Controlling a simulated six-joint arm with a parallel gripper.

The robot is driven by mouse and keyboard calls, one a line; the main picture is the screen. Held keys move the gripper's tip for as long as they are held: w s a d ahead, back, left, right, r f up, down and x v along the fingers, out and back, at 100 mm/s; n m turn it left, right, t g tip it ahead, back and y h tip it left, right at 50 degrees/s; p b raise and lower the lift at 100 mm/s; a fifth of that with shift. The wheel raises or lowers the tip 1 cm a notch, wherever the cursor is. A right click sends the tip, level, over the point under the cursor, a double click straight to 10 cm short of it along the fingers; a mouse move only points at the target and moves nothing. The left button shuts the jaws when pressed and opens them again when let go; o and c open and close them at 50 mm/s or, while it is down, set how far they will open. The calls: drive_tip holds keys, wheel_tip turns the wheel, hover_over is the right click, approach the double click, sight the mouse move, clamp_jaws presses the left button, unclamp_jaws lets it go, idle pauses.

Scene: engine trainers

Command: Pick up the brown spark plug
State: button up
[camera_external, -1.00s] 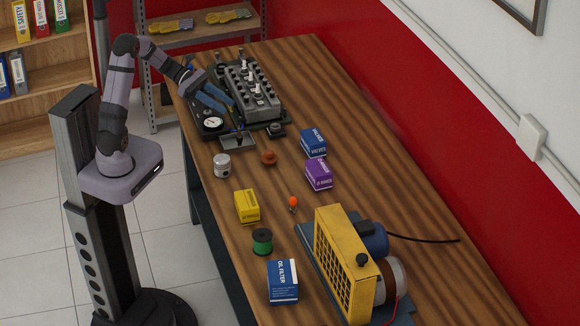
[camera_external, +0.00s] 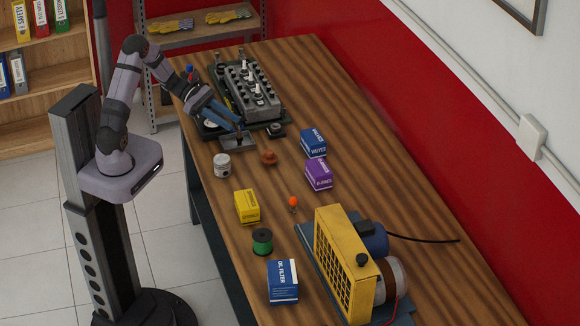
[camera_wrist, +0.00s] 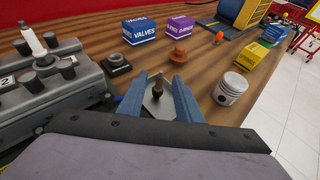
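The brown spark plug (camera_wrist: 158,87) stands roughly upright on a small grey metal plate (camera_wrist: 151,105), its metal tip up, in the wrist view. In the external view the plate (camera_external: 238,144) lies in front of the engine block, and the plug is small and mostly hidden by the fingers. My gripper (camera_wrist: 159,82) is open, with its two blue fingers to the left and right of the plug and a visible gap on each side. In the external view my gripper (camera_external: 237,124) reaches down over the plate.
The grey engine block (camera_external: 252,92) stands just behind the plate. A silver piston (camera_external: 222,166) and an orange-brown part (camera_external: 269,157) are close by. The blue valves box (camera_external: 313,142) and purple box (camera_external: 319,173) lie to the right.

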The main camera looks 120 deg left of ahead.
sight(239, 128)
drive_tip(key=shift+p+x, duration=0.65)
drive_tip(key=shift+x, duration=1.9)
drive_tip(key=shift+f, duration=0.1)
drive_tip(key=shift+c, duration=0.3)
clamp_jaws()
